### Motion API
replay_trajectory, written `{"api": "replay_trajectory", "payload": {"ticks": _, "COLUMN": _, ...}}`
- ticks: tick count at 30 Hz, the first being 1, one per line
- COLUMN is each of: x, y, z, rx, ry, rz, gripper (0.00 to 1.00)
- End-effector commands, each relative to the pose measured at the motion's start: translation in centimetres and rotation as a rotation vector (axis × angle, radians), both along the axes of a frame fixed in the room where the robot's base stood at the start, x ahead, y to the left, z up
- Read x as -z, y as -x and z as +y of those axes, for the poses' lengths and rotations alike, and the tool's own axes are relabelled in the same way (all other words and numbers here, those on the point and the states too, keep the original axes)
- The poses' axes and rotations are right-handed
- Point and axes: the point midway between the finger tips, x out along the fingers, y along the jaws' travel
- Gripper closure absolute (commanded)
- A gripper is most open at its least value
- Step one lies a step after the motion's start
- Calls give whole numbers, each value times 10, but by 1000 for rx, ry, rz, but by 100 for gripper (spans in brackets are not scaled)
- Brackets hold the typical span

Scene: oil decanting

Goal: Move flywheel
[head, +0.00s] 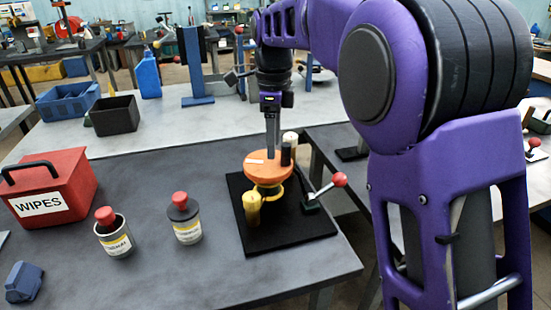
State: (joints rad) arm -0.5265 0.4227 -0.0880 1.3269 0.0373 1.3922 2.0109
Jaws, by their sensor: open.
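An orange round disc (262,171), which looks like the flywheel, sits level above a black mat (300,238) on the dark table. It has a small white label on top, and a yellow part (253,207) shows below its left side. My gripper (272,155) points straight down just over the back of the disc. Its jaws are open, and the fingers overlap the disc's far edge in this view. I cannot tell whether they touch it. A black post and a cream-topped cylinder (290,138) stand close to the right of the fingers.
A red-knobbed lever (328,187) rises at the mat's right side. Two red-topped canisters (184,222) (114,238), a red WIPES box (50,187) and a blue block (24,282) stand to the left. The table's front middle is clear.

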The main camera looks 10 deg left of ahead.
Motion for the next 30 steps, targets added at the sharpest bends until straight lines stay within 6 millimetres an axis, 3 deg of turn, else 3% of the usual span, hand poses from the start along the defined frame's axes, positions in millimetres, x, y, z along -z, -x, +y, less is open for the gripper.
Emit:
{"api": "replay_trajectory", "payload": {"ticks": 1, "x": 16, "y": 0, "z": 0, "rx": 0, "ry": 3, "rz": 5, "gripper": 40}}
{"api": "replay_trajectory", "payload": {"ticks": 3, "x": 28, "y": 0, "z": 0, "rx": 0, "ry": 2, "rz": 4, "gripper": 40}}
{"api": "replay_trajectory", "payload": {"ticks": 9, "x": 53, "y": 0, "z": 0, "rx": 0, "ry": 2, "rz": 3, "gripper": 40}}
{"api": "replay_trajectory", "payload": {"ticks": 21, "x": 61, "y": 0, "z": 0, "rx": -1, "ry": 1, "rz": 1, "gripper": 40}}
{"api": "replay_trajectory", "payload": {"ticks": 23, "x": 60, "y": 0, "z": 0, "rx": -1, "ry": 1, "rz": 1, "gripper": 47}}
{"api": "replay_trajectory", "payload": {"ticks": 30, "x": 60, "y": 0, "z": 0, "rx": 0, "ry": 1, "rz": 1, "gripper": 90}}
